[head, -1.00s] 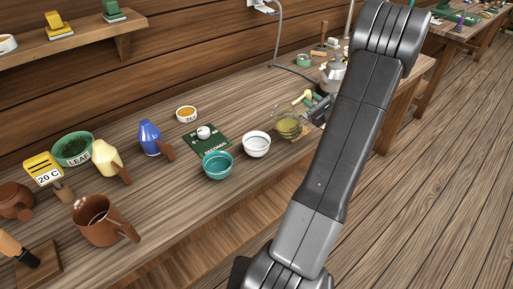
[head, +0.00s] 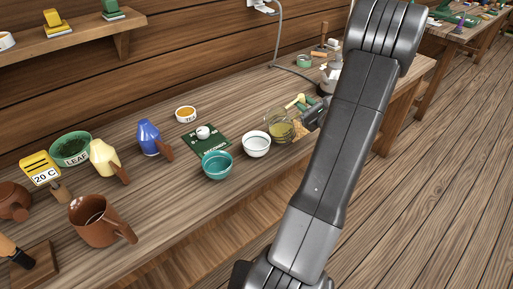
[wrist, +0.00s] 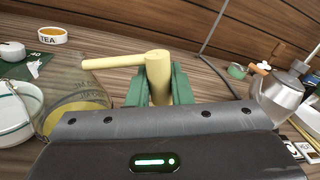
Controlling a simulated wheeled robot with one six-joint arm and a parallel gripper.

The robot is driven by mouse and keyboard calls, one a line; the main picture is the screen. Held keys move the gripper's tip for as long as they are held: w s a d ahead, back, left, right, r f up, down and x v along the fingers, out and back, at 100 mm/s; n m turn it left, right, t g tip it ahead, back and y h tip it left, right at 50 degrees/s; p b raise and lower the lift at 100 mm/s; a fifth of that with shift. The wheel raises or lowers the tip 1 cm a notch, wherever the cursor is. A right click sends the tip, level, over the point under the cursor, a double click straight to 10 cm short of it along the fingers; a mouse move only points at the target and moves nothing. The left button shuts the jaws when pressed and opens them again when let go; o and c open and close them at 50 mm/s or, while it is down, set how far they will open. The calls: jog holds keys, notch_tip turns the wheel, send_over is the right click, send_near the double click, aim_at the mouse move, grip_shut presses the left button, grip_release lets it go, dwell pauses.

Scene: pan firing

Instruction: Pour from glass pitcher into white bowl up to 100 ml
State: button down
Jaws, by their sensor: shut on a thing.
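The glass pitcher (head: 279,125) holds yellow-green liquid and is just right of the white bowl (head: 256,144), tilted toward it. My gripper (head: 309,114) is on its right side. In the wrist view my gripper's green jaws (wrist: 157,86) are shut on the pitcher's pale yellow handle (wrist: 158,72). The pitcher's glass body (wrist: 78,105) is left of the jaws there. The white bowl (wrist: 12,118) shows at the left edge, partly behind the glass. No stream of liquid is visible, and I cannot tell whether the bowl holds any liquid.
A teal bowl (head: 217,165) stands left of the white bowl. A green mat (head: 205,140) with a small white item is behind. A TEA dish (head: 186,114), a blue pitcher (head: 149,138) and a brown mug (head: 98,220) stand farther left. A metal kettle (wrist: 277,96) is at right.

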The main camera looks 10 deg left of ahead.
aim_at(297, 99)
jog(key=shift+s+a+f+b, duration=0.25)
jog(key=shift+s+a+b, duration=0.2)
jog(key=shift+s+a, duration=0.2)
jog(key=shift+r, duration=0.1)
dwell(0.4)
jog(key=shift+s+a+r+n+b, duration=0.2)
jog(key=shift+r+n+b, duration=0.3)
jog(key=shift+r+n, duration=0.2)
jog(key=shift+s+a+r+n+b, duration=0.15)
jog(key=shift+r+n+b, duration=0.4)
jog(key=shift+r, duration=0.25)
jog(key=shift+s+a+r+n+b, duration=0.4)
jog(key=shift+n+b, duration=0.55)
jog(key=shift+b, duration=0.4)
jog(key=shift+s+a+r+n+b, duration=0.45)
jog(key=shift+n+b, duration=0.25)
jog(key=shift+b, duration=0.2)
jog(key=shift+s+a+r+n+b, duration=0.4)
jog(key=shift+n+b, duration=0.3)
jog(key=shift+b, duration=0.2)
dwell(2.2)
